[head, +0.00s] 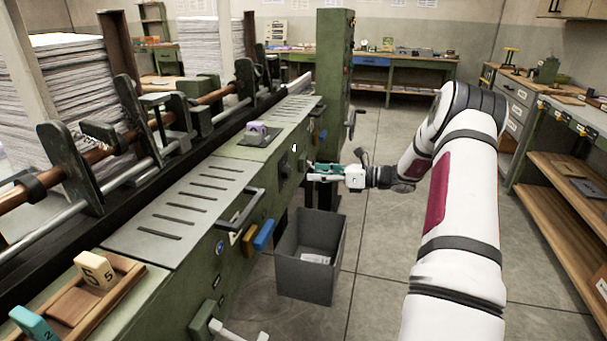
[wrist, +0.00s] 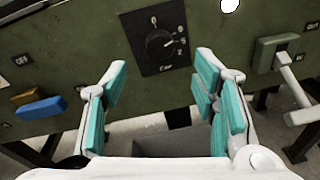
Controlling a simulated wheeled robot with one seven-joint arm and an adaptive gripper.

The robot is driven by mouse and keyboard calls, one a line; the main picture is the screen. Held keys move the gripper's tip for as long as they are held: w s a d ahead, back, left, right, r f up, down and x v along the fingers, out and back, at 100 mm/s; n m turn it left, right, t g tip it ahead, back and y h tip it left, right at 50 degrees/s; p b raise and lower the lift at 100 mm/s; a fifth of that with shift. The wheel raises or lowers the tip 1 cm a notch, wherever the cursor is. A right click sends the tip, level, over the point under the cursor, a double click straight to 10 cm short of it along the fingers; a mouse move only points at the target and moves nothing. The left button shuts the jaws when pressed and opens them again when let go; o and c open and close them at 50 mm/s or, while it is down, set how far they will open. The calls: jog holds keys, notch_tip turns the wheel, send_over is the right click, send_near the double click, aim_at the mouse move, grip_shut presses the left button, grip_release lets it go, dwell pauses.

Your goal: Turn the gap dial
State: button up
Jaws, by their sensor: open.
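The gap dial (wrist: 160,42) is a round black knob on a dark square plate with white markings, set in the green machine's front panel. In the wrist view it is centred beyond my gripper's fingers. In the head view the dial (head: 284,168) is small and partly hard to make out. My gripper (wrist: 160,82) is open, with teal finger pads to the left and right, below and in front of the dial; nothing is between them. In the head view my gripper (head: 312,171) is just right of the panel, pointing at it.
A grey bin (head: 310,255) stands on the floor below my gripper. Blue (wrist: 41,108) and yellow (wrist: 27,96) handles sit left of the dial. A lever with a pale handle (wrist: 292,83) sits to the right. A tall green column (head: 333,80) rises behind. Floor to the right is open.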

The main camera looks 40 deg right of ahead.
jog(key=shift+v, duration=1.85)
jog(key=shift+s+d, duration=0.1)
